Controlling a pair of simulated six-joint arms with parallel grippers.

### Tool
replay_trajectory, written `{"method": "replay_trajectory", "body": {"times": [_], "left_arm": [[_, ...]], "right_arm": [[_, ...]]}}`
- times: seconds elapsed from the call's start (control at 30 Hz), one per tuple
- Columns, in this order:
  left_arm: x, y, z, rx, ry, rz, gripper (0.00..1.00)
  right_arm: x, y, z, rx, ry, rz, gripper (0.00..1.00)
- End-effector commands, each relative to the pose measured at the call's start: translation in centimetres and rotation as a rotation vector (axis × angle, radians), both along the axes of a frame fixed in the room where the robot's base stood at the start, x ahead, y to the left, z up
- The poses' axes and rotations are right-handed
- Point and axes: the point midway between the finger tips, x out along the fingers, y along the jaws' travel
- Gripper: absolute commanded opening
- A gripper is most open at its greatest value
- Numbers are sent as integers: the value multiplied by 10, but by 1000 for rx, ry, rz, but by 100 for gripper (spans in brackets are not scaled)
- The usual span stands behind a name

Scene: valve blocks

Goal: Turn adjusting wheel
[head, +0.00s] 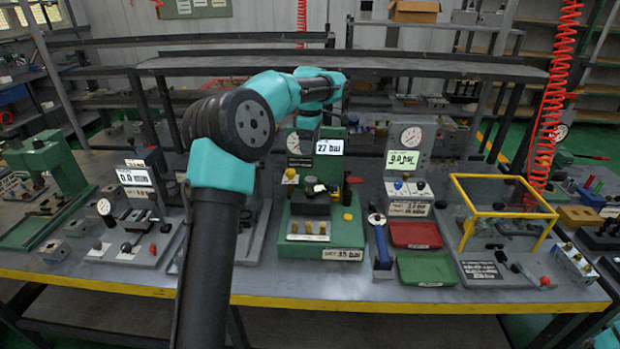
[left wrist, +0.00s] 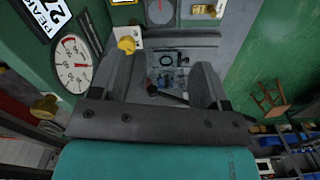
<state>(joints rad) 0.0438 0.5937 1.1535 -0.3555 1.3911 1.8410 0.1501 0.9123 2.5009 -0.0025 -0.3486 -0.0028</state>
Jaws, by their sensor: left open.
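A green test stand (head: 344,231) stands in the middle of the bench, with a "27 bar" display (head: 329,147) on its upright panel. Yellow knobs (head: 347,217) show on and around it; I cannot tell which one is the adjusting wheel. My left arm reaches over to this stand. In the left wrist view my left gripper (left wrist: 166,82) is open, its two grey fingers apart with a grey block (left wrist: 170,52) and small dark parts showing between them. A yellow knob (left wrist: 126,44) is close beside the left finger. A round gauge (left wrist: 73,64) is at left. My right gripper is out of view.
To the right are a red tray (head: 415,235), a green tray (head: 425,270), a "0.0 bar" gauge stand (head: 408,158) and a yellow frame (head: 500,213). To the left is another stand with a display (head: 134,177). A yellow strip (head: 300,301) marks the bench's front edge.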

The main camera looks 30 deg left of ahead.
Motion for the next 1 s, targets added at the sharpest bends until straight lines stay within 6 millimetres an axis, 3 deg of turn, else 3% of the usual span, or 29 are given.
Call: {"method": "replay_trajectory", "body": {"times": [0.6,0.8,1.0], "left_arm": [[-1,0,-106,-2,3,-1,69],[0,0,-125,-1,2,0,69],[0,0,-130,-2,0,0,69]], "right_arm": [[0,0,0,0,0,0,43],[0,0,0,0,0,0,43],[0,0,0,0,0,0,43]]}}
